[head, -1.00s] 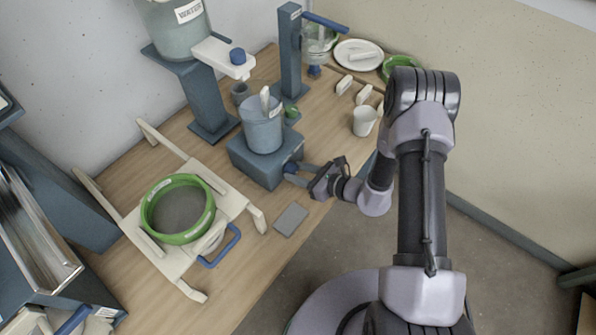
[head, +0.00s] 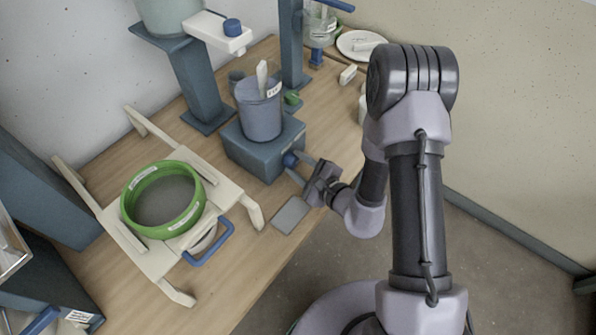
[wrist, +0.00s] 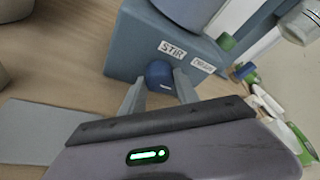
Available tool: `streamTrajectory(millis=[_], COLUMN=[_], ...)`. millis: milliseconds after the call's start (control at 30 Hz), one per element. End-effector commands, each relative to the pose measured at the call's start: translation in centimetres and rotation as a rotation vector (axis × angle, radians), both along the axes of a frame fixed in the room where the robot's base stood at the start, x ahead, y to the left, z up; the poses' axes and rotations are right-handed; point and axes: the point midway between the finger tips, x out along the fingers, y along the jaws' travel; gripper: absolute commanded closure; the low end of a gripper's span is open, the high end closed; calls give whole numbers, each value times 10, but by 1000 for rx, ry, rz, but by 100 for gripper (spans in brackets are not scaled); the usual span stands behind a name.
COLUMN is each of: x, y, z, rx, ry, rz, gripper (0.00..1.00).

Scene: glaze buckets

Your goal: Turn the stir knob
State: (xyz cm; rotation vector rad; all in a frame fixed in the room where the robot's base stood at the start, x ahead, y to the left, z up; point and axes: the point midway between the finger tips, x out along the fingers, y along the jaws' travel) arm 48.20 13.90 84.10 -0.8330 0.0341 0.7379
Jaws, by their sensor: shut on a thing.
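The stir knob (head: 290,159) is a round blue knob on the front of a blue-grey stirrer base (head: 258,158). In the wrist view the knob (wrist: 159,74) sits beside a "STIR" label (wrist: 172,50). My gripper (head: 298,166) reaches it from the lower right; in the wrist view its fingers (wrist: 160,86) stand on either side of the knob, shut on it. A grey-blue bucket (head: 260,112) with a pale stick in it stands upright on the base. A small green knob (wrist: 226,41) shows at the base's right side.
A green-rimmed sieve (head: 163,200) lies on a wooden rack at the left. A flat grey plate (head: 291,215) lies on the table in front of the base. A dispenser post (head: 192,85) and a second post (head: 291,45) stand behind. A white plate (head: 360,44) is at the back.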

Motion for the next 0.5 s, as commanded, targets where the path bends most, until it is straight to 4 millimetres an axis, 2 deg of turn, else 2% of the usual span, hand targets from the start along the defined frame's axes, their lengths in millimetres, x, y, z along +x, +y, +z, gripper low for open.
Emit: streamTrajectory(millis=[33,500], x=[-1,-2], y=[1,2], z=[-8,-6], rx=[-24,-248], ry=[-32,-316], rz=[2,2], gripper=[100,100])
